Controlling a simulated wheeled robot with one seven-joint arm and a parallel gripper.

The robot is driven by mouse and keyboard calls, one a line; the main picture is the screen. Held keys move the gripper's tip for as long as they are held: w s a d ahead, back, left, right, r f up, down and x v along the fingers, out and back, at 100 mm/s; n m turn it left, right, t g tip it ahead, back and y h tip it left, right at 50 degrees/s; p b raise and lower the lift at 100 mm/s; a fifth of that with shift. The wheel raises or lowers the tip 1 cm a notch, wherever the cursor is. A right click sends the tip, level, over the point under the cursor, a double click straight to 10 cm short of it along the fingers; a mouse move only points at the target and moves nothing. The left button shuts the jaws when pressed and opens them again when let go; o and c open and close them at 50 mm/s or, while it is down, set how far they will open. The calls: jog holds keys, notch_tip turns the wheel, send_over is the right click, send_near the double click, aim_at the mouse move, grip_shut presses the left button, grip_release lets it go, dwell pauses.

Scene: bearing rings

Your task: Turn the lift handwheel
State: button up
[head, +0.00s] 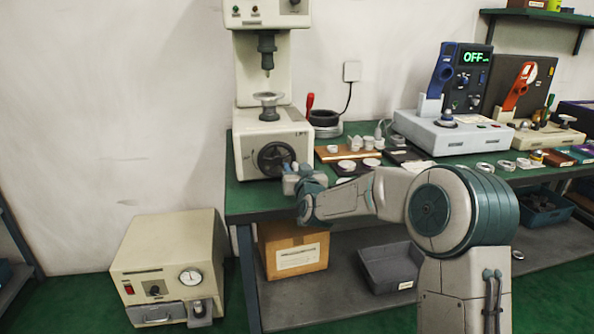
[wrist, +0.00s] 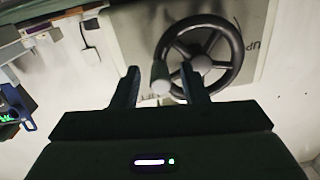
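The lift handwheel (head: 274,158) is a dark spoked wheel on the front of the pale tester, beside lettering on its face. In the wrist view the handwheel (wrist: 201,63) fills the upper right, with a pale crank knob (wrist: 160,77) at its rim. My gripper (head: 289,174) is at the wheel's lower right in the head view and hides part of its rim. In the wrist view my gripper (wrist: 160,70) has its two dark fingers apart, one on each side of the knob. Gaps show between knob and fingers; no contact is visible.
The tester (head: 243,140) stands at the left end of the green bench (head: 245,203). White rings and a brown board (head: 335,155) lie right of it. A blue-handled instrument (head: 445,135) stands further right. A cardboard box (head: 290,250) sits below; floor in front is partly clear.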

grip_shut()
jog(key=shift+n, duration=0.3)
